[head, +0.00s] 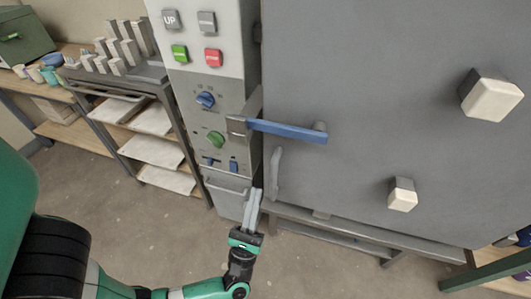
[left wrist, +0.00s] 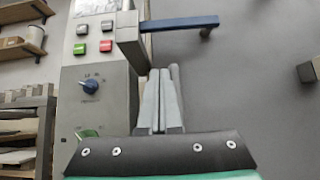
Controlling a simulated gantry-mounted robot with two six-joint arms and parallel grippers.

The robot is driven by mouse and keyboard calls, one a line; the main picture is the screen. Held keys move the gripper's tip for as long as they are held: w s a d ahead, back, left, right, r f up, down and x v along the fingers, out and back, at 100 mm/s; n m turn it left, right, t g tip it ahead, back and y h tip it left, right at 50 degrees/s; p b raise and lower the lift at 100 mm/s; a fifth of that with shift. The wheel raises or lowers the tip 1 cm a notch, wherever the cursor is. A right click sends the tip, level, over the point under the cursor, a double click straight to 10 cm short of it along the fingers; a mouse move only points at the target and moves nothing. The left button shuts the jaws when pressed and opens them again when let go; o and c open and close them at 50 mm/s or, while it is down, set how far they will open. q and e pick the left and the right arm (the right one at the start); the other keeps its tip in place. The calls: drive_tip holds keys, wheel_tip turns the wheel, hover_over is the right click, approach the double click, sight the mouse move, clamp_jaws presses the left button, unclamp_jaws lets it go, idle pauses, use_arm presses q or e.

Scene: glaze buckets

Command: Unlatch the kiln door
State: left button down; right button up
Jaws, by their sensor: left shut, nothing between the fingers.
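The kiln door (head: 350,80) is a large grey panel, closed against the kiln's control column. A blue latch handle (head: 288,130) lies about level across the door's left edge, joined to a metal latch block (head: 238,124). The handle also shows at the top of the left wrist view (left wrist: 180,22). A grey curved pull (head: 275,172) sits lower on the door. My left gripper (head: 252,205) is shut and empty, below the handle and apart from it in the head view. Its fingers (left wrist: 162,98) point up toward the latch in the left wrist view. My right gripper is not in view.
The control column carries buttons (head: 180,53), a blue knob (head: 205,99) and a green knob (head: 216,138). Two pale blocks (head: 491,95) (head: 402,195) stick out from the door. A shelf rack (head: 150,120) stands at left.

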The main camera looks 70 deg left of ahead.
sight(278, 129)
use_arm(q)
drive_tip(key=s+d+r+p+x, duration=0.1)
drive_tip(key=r+p+x, duration=0.1)
drive_tip(key=x, duration=1.1)
drive_tip(key=shift+d, duration=0.4)
drive_tip(key=shift+s+r, duration=0.1)
